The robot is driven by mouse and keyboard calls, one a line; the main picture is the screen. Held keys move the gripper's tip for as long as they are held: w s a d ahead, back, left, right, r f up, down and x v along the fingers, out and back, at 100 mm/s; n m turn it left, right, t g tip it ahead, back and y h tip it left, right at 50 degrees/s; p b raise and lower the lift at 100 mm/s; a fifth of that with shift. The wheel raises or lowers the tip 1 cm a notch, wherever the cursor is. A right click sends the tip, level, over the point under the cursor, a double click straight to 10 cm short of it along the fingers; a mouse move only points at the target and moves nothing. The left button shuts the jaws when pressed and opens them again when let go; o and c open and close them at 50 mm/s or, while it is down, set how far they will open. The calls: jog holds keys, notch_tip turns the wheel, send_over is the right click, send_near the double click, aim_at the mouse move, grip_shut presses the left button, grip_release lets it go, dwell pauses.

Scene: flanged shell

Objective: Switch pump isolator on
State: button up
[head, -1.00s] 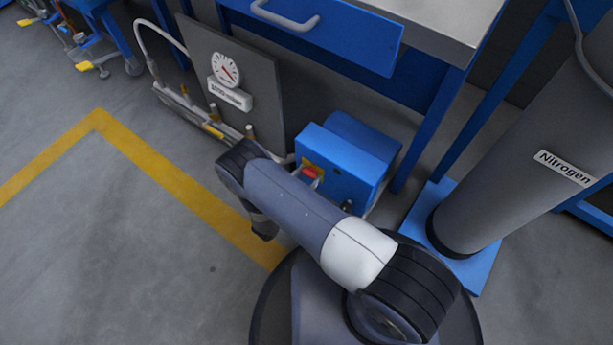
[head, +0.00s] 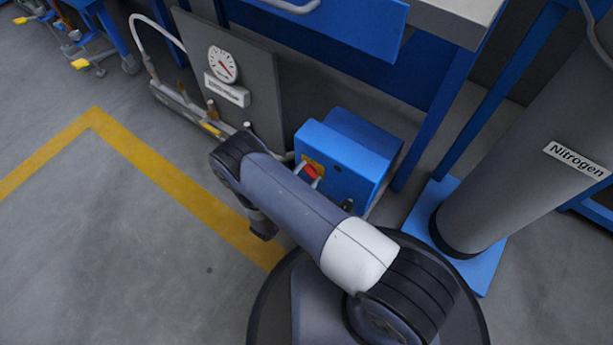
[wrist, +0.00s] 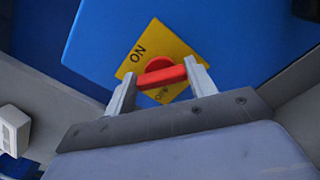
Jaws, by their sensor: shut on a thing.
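The pump isolator is a red rotary handle (wrist: 162,75) on a yellow plate (wrist: 183,45) marked ON and OFF, fixed to the front of a blue box (wrist: 110,35). In the wrist view the handle bar lies nearly level across the picture, with ON at its upper left and OFF below it. My gripper (wrist: 160,73) is shut on the handle, one light grey finger at each end of the bar. In the head view the red handle (head: 310,172) shows just past my arm, which hides part of the gripper.
A grey panel with a gauge (head: 222,65) and a hose stands left of the blue box. A blue bench (head: 340,25) is behind it. A Nitrogen cylinder (head: 510,180) stands on a blue base at right. The floor at left, with a yellow line (head: 170,180), is clear.

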jog(key=m, duration=0.5)
jog(key=shift+s+f+m, duration=0.1)
jog(key=shift+m, duration=0.2)
jog(key=m, duration=0.5)
jog(key=shift+f, duration=0.15)
jog(key=shift+m, duration=0.3)
jog(key=o, duration=1)
jog(key=p+v, duration=0.2)
jog(key=v, duration=0.8)
jog(key=shift+s+a, duration=0.25)
jog(key=shift+s, duration=0.1)
jog(key=b+x, duration=0.2)
jog(key=x, duration=0.9)
